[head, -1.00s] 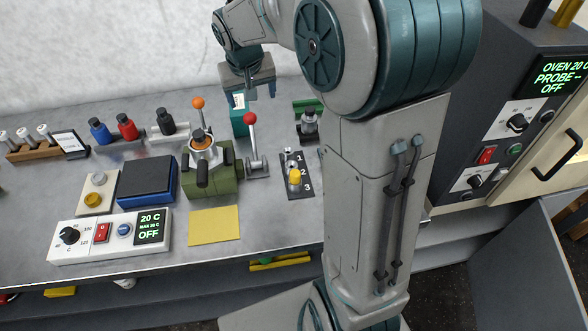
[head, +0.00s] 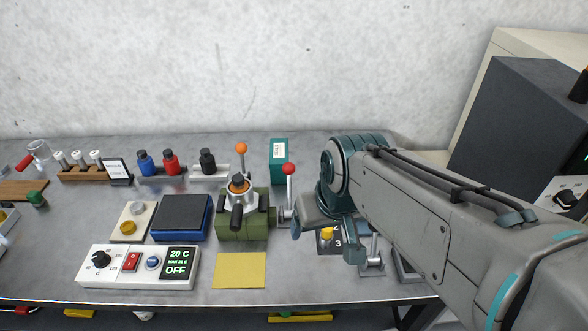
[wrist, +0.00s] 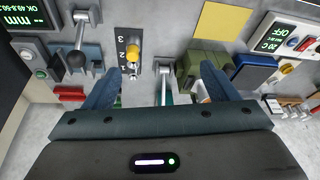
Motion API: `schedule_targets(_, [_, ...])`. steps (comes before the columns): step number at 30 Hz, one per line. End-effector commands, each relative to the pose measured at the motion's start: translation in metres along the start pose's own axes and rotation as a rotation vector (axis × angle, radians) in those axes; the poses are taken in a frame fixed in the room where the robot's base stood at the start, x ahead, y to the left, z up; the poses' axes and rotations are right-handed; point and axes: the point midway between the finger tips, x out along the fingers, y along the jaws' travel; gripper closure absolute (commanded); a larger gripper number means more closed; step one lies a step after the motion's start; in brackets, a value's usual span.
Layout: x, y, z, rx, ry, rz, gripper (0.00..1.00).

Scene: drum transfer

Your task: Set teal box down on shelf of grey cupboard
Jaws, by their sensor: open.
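A little teal shows by the palm edge there, too small to identify. I cannot make out the grey cupboard or its shelf in these views.
A green press (head: 242,226) and the red-knobbed lever (head: 289,169) stand left of my gripper. A yellow-knobbed switch panel (wrist: 133,50) lies below it. A dark oven (head: 520,125) stands at the right. A yellow sheet (head: 240,270) lies at the front.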

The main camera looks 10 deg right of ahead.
Motion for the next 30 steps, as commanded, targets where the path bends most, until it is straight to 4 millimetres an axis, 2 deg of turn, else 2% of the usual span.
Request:
schedule_targets(6, [0.021,-0.022,-0.071,0.014,0.085,-0.115,0.2])
schedule_targets(11, [0.044,-0.034,-0.127,0.044,0.167,-0.161,0.2])
schedule_targets(18, [0.09,-0.039,-0.202,0.101,0.286,-0.147,0.2])
schedule_targets(24, [0.136,-0.034,-0.253,0.142,0.38,-0.063,0.2])
schedule_targets(30, [0.178,-0.023,-0.288,0.161,0.457,0.057,0.2])
